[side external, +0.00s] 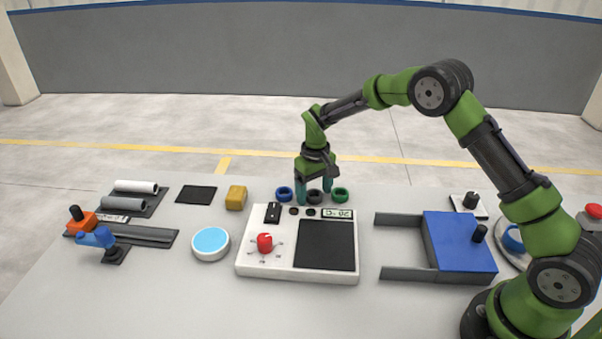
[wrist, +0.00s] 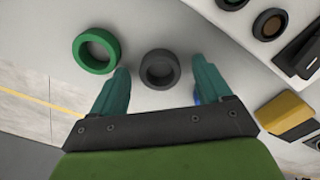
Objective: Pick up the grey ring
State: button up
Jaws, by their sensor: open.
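The dark grey ring (side external: 315,197) lies flat on the table behind the white control panel, between a blue ring (side external: 284,194) and a green ring (side external: 340,195). In the wrist view the grey ring (wrist: 160,69) sits between the fingertips, with the green ring (wrist: 97,50) to its left. The blue ring is mostly hidden behind a finger there. My gripper (side external: 315,194) is open, its teal fingers pointing down on either side of the grey ring in the side view. In the wrist view my gripper (wrist: 160,80) shows a gap between each finger and the ring.
The white control panel (side external: 250,258) with a red knob stands just in front of the rings. A yellow block (side external: 236,197) is to the left. A blue box (side external: 460,243) with grey rails is to the right. Pipes (side external: 136,187) lie at the far left.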

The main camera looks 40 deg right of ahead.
jog(key=c, duration=1.1)
